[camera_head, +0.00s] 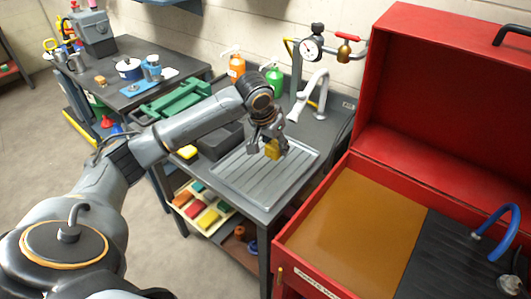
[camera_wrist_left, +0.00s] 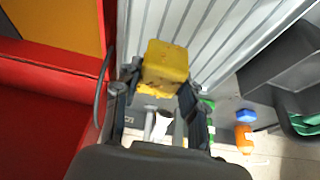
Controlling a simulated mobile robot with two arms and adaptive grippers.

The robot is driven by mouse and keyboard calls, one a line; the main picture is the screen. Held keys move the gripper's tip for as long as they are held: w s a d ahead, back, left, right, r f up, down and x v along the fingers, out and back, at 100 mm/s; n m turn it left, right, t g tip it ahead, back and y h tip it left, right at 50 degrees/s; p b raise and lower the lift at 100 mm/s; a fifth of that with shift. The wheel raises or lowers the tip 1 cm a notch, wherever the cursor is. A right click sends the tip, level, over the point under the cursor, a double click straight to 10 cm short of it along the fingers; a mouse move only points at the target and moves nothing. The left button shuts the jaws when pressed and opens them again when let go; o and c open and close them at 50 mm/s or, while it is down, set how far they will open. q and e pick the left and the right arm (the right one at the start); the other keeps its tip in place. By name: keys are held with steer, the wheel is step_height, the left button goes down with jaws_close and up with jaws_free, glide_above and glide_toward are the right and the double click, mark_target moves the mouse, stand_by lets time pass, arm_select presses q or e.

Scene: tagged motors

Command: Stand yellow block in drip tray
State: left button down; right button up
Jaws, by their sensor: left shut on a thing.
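A worn yellow block (camera_head: 272,149) is held by my left gripper (camera_head: 268,143). In the left wrist view the block (camera_wrist_left: 165,64) sits between the two fingers of the gripper (camera_wrist_left: 158,88), which is shut on it. The grey ribbed drip tray (camera_head: 262,181) lies on the dark bench, and the block is over its upper part. The tray (camera_wrist_left: 215,30) also shows behind the block in the wrist view. I cannot tell whether the block touches the tray. My right gripper is not in view.
A dark bin (camera_head: 220,141) and a yellow item (camera_head: 187,152) are left of the tray. A tap (camera_head: 311,97), a gauge (camera_head: 310,48) and orange (camera_head: 236,67) and green (camera_head: 273,79) bottles stand behind. An open red chest (camera_head: 362,165) is close on the right.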

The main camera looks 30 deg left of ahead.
arm_select(q)
steer(key=w+a+f, duration=0.1)
steer(key=a+f, duration=0.2)
steer(key=w+a+f, duration=0.1)
steer(key=f, duration=0.1)
steer(key=shift+w+a+p, duration=0.15)
steer(key=shift+w+p, duration=0.15)
steer(key=shift+p, duration=0.1)
steer(key=shift+w+a+f, duration=0.2)
steer(key=shift+a+f, duration=0.1)
steer(key=shift+f, duration=0.15)
step_height(320, 180, down, 3)
steer(key=shift+a+r+p, duration=0.1)
steer(key=shift+a+p, duration=0.05)
steer(key=shift+p, duration=0.55)
steer(key=shift+f, duration=0.25)
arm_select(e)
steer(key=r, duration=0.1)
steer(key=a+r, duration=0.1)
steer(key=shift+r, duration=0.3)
arm_select(q)
steer(key=shift+f, duration=0.15)
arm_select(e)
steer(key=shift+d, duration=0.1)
arm_select(q)
steer(key=c, duration=0.8)
jaws_free()
steer(key=shift+o, duration=0.2)
